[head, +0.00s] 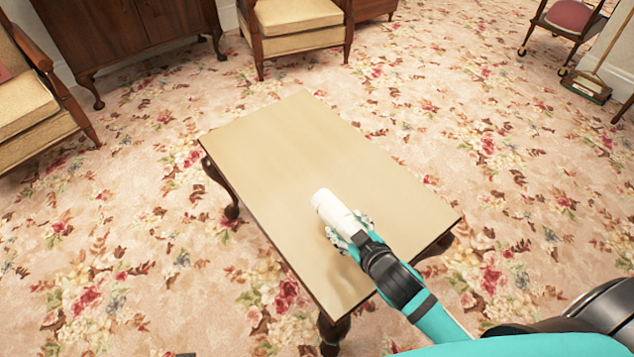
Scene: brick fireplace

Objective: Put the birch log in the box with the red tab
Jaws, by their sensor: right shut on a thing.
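The birch log (329,206) is a pale, whitish cylinder in the head view, over the near half of the wooden table. My right gripper (347,229) is shut on the log's near end, and the log's far end sticks out past the fingers toward the upper left. I cannot tell whether the log touches the tabletop or is held just above it. No box with a red tab shows in this view. My left gripper is not in view.
The low table (300,140) has a bare tan top and dark curved legs. Armchairs (296,22) (30,105) and a dark cabinet (125,35) stand beyond and at the left. Flowered carpet (530,150) around the table is mostly clear. A broom (590,82) stands at the upper right.

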